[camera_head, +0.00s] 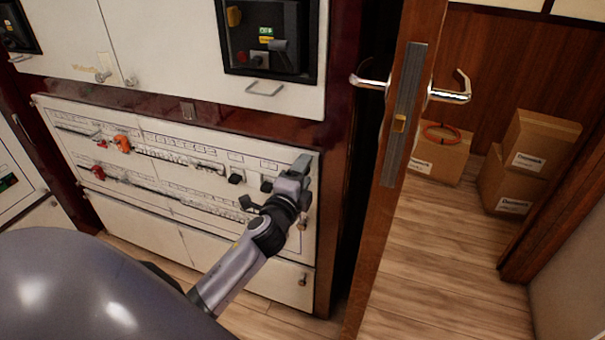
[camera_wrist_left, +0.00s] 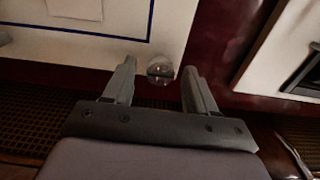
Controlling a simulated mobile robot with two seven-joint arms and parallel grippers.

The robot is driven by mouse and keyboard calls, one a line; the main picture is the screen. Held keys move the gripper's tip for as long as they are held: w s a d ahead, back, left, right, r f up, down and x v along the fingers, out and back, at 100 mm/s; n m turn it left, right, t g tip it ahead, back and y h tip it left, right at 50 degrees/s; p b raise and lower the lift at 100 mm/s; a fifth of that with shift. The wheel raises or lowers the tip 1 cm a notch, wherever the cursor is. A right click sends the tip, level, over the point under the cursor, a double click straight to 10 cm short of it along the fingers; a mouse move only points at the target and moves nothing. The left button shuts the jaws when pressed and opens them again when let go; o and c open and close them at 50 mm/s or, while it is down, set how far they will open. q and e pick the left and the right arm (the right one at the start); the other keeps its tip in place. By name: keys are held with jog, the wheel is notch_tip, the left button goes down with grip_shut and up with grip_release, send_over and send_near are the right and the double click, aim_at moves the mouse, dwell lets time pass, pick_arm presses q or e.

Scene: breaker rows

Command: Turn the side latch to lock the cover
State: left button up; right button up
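The white breaker cover (camera_head: 160,215) is a wide panel with printed lines, switches and a blue-edged border, and it appears closed. My left gripper (camera_head: 300,168) is at its upper right corner in the head view, hiding what lies behind it. In the left wrist view, a small round metallic side latch (camera_wrist_left: 160,70) sits near the cover's edge. My left gripper (camera_wrist_left: 158,85) is open there, with one finger on each side of the latch. I cannot tell whether the fingers touch it or which way it is turned. My right gripper is not in view.
Another small latch (camera_head: 302,224) shows lower on the right edge, and one more (camera_head: 303,279) on the lower panel. An open wooden door (camera_head: 400,130) with metal handles stands close to the right. Cardboard boxes (camera_head: 530,150) lie beyond it. An upper cabinet (camera_head: 180,45) overhangs the cover.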

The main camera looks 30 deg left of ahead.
pick_arm(q)
jog(key=v, duration=0.7)
dwell(0.4)
dwell(0.4)
jog(key=s+d+f+n+g+h+p, duration=0.3)
jog(key=s+d+n, duration=0.3)
jog(key=s, duration=0.3)
jog(key=s+d+f+n+g+h+p, duration=0.3)
jog(key=s+d+f+n+p, duration=0.3)
jog(key=s, duration=0.4)
jog(key=shift+d+f+n+g, duration=0.2)
jog(key=shift+f+n+g, duration=0.1)
jog(key=shift+n+g, duration=0.2)
